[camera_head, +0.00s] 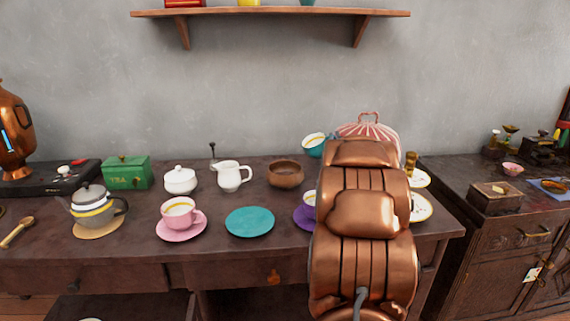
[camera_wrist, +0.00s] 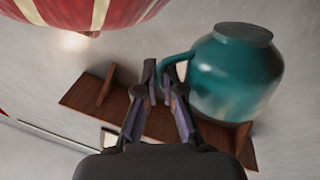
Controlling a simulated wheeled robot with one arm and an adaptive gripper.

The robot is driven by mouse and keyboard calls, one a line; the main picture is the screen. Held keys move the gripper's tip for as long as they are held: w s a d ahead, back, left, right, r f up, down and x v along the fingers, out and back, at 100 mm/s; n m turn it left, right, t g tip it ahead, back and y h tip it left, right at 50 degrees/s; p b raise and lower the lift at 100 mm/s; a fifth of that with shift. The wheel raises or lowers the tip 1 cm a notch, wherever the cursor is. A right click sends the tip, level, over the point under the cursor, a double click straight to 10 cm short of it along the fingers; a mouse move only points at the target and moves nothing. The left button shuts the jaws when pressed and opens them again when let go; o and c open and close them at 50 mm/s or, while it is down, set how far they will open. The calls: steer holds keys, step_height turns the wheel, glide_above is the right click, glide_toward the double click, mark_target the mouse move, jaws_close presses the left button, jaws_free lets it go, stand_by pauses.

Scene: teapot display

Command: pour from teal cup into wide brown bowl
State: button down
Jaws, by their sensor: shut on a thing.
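The teal cup (camera_head: 314,144) is held up above the back of the table, left of my copper arm, and looks tilted to the left. In the wrist view the cup (camera_wrist: 237,70) has its handle between the fingers of my gripper (camera_wrist: 164,85), which is shut on it. In the head view my arm hides the gripper. The wide brown bowl (camera_head: 285,176) stands upright on the table (camera_head: 250,260), to the left of and below the cup, apart from it. I cannot see what is in the cup or the bowl.
A white creamer (camera_head: 231,177) stands left of the bowl, and an empty teal saucer (camera_head: 250,221) lies in front. A purple saucer (camera_head: 304,217) is partly behind my arm. A red striped thing (camera_head: 370,127) is behind my arm. A shelf (camera_head: 270,13) hangs above.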

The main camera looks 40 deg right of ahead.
steer(key=shift+s+d+r+m+g+y+p, duration=0.2)
steer(key=shift+s+d+m+p, duration=0.1)
steer(key=shift+d+m+p, duration=0.4)
steer(key=shift+s+d+r+m+g+y+p, duration=0.1)
steer(key=shift+s+d+m+g+y+p, duration=0.2)
steer(key=shift+d+m+p, duration=0.4)
steer(key=shift+s+d+r+m+g+y+p, duration=0.1)
steer(key=shift+s+d+m+p, duration=0.35)
steer(key=shift+m+p, duration=0.4)
